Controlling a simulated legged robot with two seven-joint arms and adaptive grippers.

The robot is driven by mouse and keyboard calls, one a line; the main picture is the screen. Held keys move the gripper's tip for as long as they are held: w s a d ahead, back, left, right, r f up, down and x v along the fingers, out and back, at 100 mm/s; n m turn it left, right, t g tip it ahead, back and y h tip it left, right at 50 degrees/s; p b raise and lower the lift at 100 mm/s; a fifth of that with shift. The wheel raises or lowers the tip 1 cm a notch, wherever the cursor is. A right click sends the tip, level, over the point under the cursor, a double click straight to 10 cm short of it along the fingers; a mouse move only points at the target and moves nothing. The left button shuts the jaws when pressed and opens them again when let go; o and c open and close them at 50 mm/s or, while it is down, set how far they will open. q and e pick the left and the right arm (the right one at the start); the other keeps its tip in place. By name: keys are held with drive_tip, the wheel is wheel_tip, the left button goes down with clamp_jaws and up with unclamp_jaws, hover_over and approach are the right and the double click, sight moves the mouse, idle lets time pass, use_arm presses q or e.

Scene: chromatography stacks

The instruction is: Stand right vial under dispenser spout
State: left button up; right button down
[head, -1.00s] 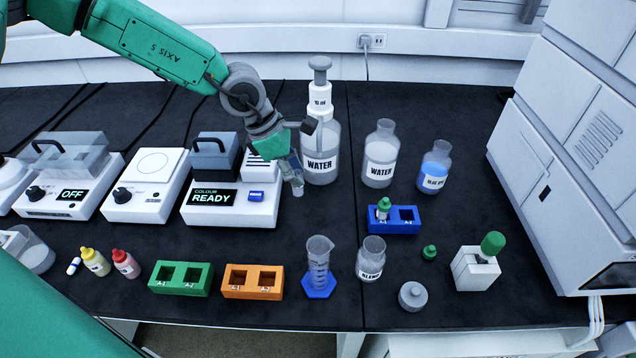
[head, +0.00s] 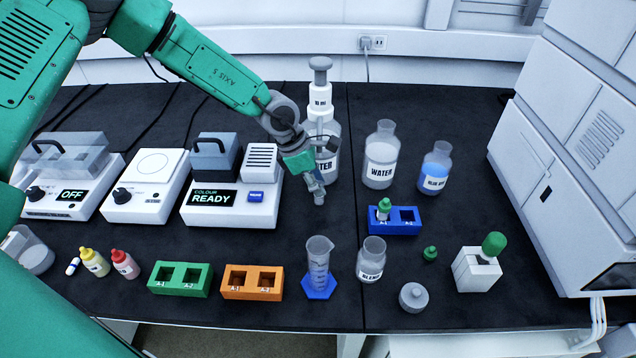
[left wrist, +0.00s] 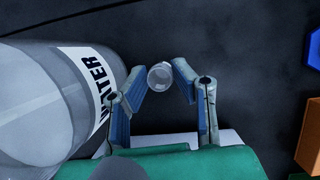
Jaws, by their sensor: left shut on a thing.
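My left gripper (head: 315,186) is shut on a small clear open vial (head: 319,197), held in the air in front of the dispenser. In the left wrist view the vial (left wrist: 160,76) sits between the two fingertips, its round mouth showing. The dispenser is a clear bottle labelled WATER with a grey and white pump top (head: 320,98). In the left wrist view the dispenser bottle (left wrist: 40,100) is close on the left. My right gripper is not in view.
A blue rack (head: 394,228) holds one green-capped vial; its right slot is empty. A loose green cap (head: 430,254), blend bottle (head: 371,262) and graduated cylinder (head: 319,262) stand nearer. The colour reader (head: 230,207) is left, another water bottle (head: 380,160) right.

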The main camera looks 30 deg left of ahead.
use_arm(q)
drive_tip(key=shift+s, duration=0.1)
drive_tip(key=o, duration=0.7)
drive_tip(key=shift+f, duration=0.1)
drive_tip(key=shift+o, duration=1.3)
drive_tip(key=shift+a, duration=0.1)
drive_tip(key=shift+r, duration=0.2)
drive_tip(key=p+v, duration=0.1)
drive_tip(key=v, duration=1.1)
